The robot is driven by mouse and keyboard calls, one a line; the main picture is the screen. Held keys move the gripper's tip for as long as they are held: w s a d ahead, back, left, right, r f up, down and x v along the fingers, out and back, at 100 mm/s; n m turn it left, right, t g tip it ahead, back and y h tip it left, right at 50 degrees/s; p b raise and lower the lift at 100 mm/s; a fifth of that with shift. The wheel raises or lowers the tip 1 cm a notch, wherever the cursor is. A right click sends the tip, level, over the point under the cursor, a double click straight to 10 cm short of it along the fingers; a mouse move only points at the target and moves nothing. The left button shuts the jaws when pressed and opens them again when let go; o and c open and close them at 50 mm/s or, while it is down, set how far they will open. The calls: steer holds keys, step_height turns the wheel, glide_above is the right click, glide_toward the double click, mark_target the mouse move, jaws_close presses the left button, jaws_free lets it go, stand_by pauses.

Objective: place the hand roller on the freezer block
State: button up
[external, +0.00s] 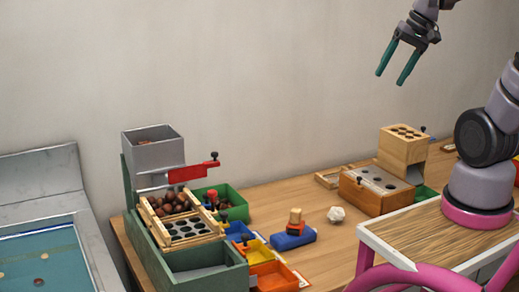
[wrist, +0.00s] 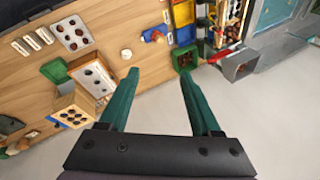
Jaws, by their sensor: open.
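A blue block (external: 296,238), which looks like the freezer block, lies on the wooden table. A small wooden piece with an orange part (external: 295,217), which may be the hand roller, stands upright on top of it, touching it. In the wrist view the blue block (wrist: 147,36) shows small near the top middle, with the wooden piece by it; its details are too small to tell. My gripper (external: 390,79) is open and empty, high above the table and right of the block. Its two green fingers (wrist: 158,72) are spread apart in the wrist view.
A white crumpled lump (external: 336,214) lies right of the blue block. Yellow (external: 257,252) and orange (external: 273,275) trays and a green chestnut stand (external: 150,247) are at left. A wooden box with a holed top (external: 370,195) stands at right.

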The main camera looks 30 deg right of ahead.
step_height(320, 180, up, 5)
steer(key=s+d+t+h, duration=0.1)
steer(key=s+d+t, duration=0.1)
steer(key=t, duration=0.1)
steer(key=shift+d+t, duration=0.2)
steer(key=shift+t, duration=0.1)
